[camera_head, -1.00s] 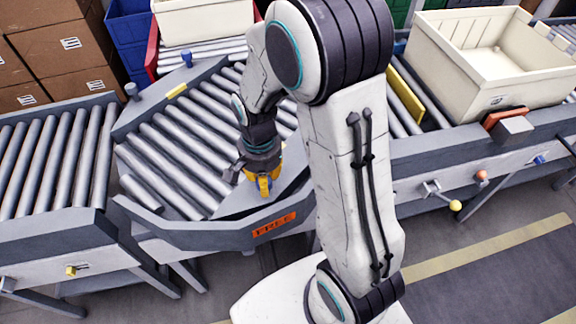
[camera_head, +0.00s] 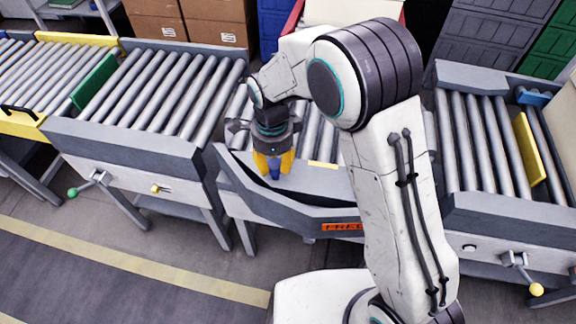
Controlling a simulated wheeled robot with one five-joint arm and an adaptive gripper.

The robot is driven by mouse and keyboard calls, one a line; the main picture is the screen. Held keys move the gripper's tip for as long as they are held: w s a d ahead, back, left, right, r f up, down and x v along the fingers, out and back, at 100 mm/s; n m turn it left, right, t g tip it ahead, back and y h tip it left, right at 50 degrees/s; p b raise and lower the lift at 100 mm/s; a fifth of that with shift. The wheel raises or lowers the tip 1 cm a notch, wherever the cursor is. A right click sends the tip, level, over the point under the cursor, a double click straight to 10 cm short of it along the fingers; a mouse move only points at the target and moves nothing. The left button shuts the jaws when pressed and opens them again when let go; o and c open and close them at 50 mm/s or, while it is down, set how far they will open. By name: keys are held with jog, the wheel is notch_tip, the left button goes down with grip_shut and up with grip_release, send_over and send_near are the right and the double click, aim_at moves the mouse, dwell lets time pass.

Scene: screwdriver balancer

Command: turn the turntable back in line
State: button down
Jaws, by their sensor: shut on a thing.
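The turntable (camera_head: 316,178) is the grey roller section in the middle, between two straight conveyors. It has a yellow strip (camera_head: 322,165) on its near deck and an orange label (camera_head: 342,227), partly covered, on the front of its frame. Its visible rollers (camera_head: 316,132) run roughly away from me, close to the direction of the left conveyor's rollers. My arm hides its right part, so I cannot tell its exact alignment. My gripper (camera_head: 273,165), with yellow fingers, points down at the near left of the deck, shut on a blue peg (camera_head: 275,173).
The left conveyor (camera_head: 150,95) carries a green gate (camera_head: 95,82) at its far left end. The right conveyor (camera_head: 475,140) has a yellow gate (camera_head: 529,150). Brown boxes (camera_head: 185,20) stand behind. Open floor (camera_head: 130,235) lies at the front left.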

jog(key=shift+w+a, duration=0.15)
jog(key=shift+a, duration=0.05)
dwell(0.3)
jog(key=c, duration=0.8)
grip_release()
jog(key=shift+w+a, duration=0.1)
jog(key=shift+r, duration=0.1)
notch_tip(320, 180, up, 12)
dwell(0.4)
